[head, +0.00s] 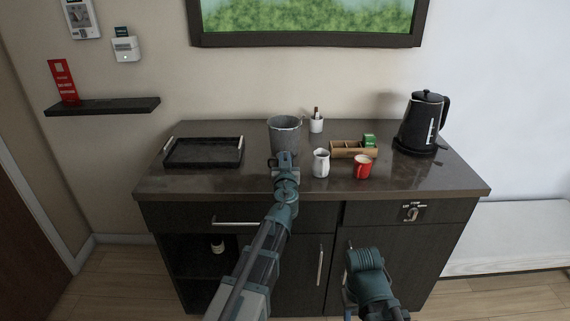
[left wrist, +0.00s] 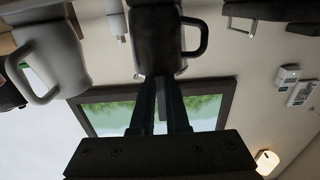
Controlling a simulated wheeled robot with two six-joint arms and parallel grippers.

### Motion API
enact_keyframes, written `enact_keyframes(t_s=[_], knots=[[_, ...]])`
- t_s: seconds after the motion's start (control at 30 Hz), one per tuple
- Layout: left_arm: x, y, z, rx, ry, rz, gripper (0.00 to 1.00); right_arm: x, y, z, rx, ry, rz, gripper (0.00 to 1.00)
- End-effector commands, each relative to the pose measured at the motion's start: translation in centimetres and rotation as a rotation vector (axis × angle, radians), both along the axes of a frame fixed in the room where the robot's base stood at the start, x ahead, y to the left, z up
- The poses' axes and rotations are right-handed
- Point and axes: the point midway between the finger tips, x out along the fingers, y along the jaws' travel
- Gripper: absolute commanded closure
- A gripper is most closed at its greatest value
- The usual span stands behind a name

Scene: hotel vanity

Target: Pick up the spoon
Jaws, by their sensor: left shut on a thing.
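I cannot make out a spoon in either view. My left gripper (head: 285,159) is at the counter's front middle, in front of the grey bucket (head: 284,138). In the left wrist view, which is upside down, its two fingers (left wrist: 160,88) are shut on a dark mug (left wrist: 156,40) with a loop handle. In the head view the gripper mostly hides this mug.
A red mug (head: 362,168), a wooden organizer (head: 345,150) and a black kettle (head: 421,122) stand to the right. A black tray (head: 204,164) lies left. The counter's front right (head: 430,182) is clear.

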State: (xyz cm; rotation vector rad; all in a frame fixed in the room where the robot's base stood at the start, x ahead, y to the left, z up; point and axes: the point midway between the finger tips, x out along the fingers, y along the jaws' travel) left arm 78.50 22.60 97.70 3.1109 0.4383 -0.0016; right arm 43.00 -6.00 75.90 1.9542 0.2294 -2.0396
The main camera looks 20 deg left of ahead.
Motion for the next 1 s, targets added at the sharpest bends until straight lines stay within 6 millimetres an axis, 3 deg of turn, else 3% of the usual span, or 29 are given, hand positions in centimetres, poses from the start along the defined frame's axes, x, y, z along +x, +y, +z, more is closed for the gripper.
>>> enact_keyframes(t_s=[0.47, 0.67, 1.0], knots=[[0.0, 0.0, 0.8, 0.000, 0.000, 0.000, 1.00, 0.0, 0.0, 0.8, 0.000, 0.000, 0.000, 0.50], [0.0, 0.0, 2.9, 0.000, 0.000, 0.000, 1.00, 0.0, 0.0, 2.9, 0.000, 0.000, 0.000, 0.50], [0.0, 0.0, 8.2, 0.000, -0.001, 0.000, 1.00, 0.0, 0.0, 8.2, 0.000, 0.000, -0.001, 0.50]])
